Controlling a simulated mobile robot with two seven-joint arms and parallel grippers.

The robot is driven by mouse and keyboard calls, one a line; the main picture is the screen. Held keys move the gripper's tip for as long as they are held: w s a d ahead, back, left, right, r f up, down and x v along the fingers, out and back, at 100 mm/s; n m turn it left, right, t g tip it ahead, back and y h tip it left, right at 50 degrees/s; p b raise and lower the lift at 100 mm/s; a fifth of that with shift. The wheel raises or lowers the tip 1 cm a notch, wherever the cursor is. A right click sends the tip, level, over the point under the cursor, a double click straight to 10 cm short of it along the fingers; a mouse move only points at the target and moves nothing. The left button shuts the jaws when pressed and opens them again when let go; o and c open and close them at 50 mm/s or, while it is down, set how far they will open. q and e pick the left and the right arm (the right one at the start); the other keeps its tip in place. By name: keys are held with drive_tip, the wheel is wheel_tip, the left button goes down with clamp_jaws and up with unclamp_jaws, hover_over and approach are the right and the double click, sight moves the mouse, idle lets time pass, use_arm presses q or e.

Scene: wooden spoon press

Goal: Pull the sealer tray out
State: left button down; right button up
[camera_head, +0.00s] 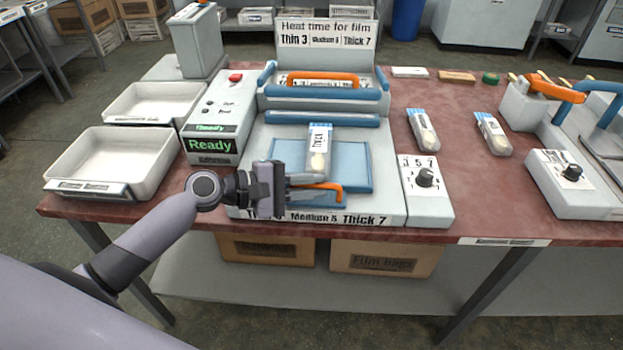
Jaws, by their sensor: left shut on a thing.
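The sealer (238,208) is a light grey machine on the table, with a "Thin 3 / Medium 5 / Thick 7" sign. Its blue tray (358,165) lies flat on the base, in front of the raised upper part. A clear bag with a white label (319,140) reading "Thick" lies on the tray with a pale wooden item inside. The tray's orange handle (337,192) is at its front edge. My left gripper (308,186) comes in from the left and is shut on the orange handle, partly hiding it. My right gripper is out of view.
A control box (214,124) reading "Ready" stands left of the sealer, beside two white bins (112,160). A dial box (425,189) is at its right. Two more bags (422,131) lie right of it. The red table's front edge (370,236) is close before the sealer.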

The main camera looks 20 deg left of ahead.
use_arm(q)
drive_tip(key=shift+s+d+f, duration=0.1)
drive_tip(key=shift+s+f, duration=0.05)
drive_tip(key=c, duration=1.2)
unclamp_jaws()
drive_tip(key=shift+o, duration=0.2)
drive_tip(key=b+v, duration=0.1)
drive_tip(key=v, duration=0.6)
drive_tip(key=shift+s, duration=0.1)
